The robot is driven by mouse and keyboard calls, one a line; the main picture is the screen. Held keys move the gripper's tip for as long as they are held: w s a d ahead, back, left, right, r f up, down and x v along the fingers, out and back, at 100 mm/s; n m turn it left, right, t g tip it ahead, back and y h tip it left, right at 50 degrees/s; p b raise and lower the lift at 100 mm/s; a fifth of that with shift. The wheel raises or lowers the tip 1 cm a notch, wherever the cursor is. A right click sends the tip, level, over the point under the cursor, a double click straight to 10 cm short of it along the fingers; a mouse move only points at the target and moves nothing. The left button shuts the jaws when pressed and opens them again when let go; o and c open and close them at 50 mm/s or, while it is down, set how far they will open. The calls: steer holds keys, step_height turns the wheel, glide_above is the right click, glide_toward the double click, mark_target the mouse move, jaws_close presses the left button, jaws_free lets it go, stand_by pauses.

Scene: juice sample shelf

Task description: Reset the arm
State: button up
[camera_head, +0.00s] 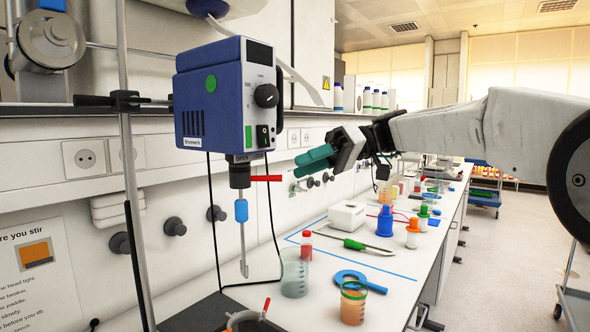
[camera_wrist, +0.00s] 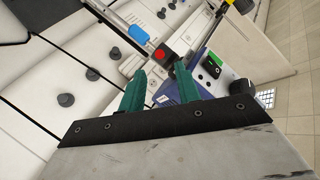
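My gripper (camera_head: 312,160) is raised above the bench in the head view, its green fingers pointing left. It is to the right of the blue overhead stirrer (camera_head: 228,95) and looks apart from it. In the wrist view, the two green fingers of my gripper (camera_wrist: 160,72) stand apart with nothing between them. The stirrer's blue body (camera_wrist: 203,70) and its red knob (camera_wrist: 159,54) show beyond the fingertips.
Below on the bench (camera_head: 390,296) stand a clear beaker (camera_head: 294,275), a beaker of orange liquid (camera_head: 353,303), a blue magnifier (camera_head: 362,281) and several bottles. A metal stand rod (camera_head: 130,190) rises at left. Open floor (camera_head: 515,260) lies at right.

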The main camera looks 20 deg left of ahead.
stand_by(0.4)
step_height(320, 180, down, 8)
steer(key=d+r+m+t+h, duration=0.1)
steer(key=m+t, duration=0.1)
steer(key=m, duration=0.3)
steer(key=s+d+f+m+t+h, duration=0.1)
steer(key=d+f+m+h, duration=0.15)
steer(key=d, duration=0.25)
steer(key=s+d+f+m+t+h, duration=0.1)
steer(key=s+d+f+m, duration=0.15)
steer(key=d, duration=0.25)
steer(key=s+d+f+m+t+h, duration=0.2)
steer(key=s+d, duration=0.6)
steer(key=d, duration=0.4)
steer(key=s+d+f+m+t+h, duration=0.2)
steer(key=s+d+f, duration=0.3)
steer(key=s+d, duration=0.3)
steer(key=s+d+f+m+t+h, duration=0.2)
steer(key=s+d, duration=0.7)
steer(key=d, duration=0.7)
steer(key=shift+f+m+t+h, duration=0.35)
steer(key=shift+f+m+t, duration=0.05)
steer(key=shift+f+m, duration=0.55)
steer(key=shift+s, duration=0.1)
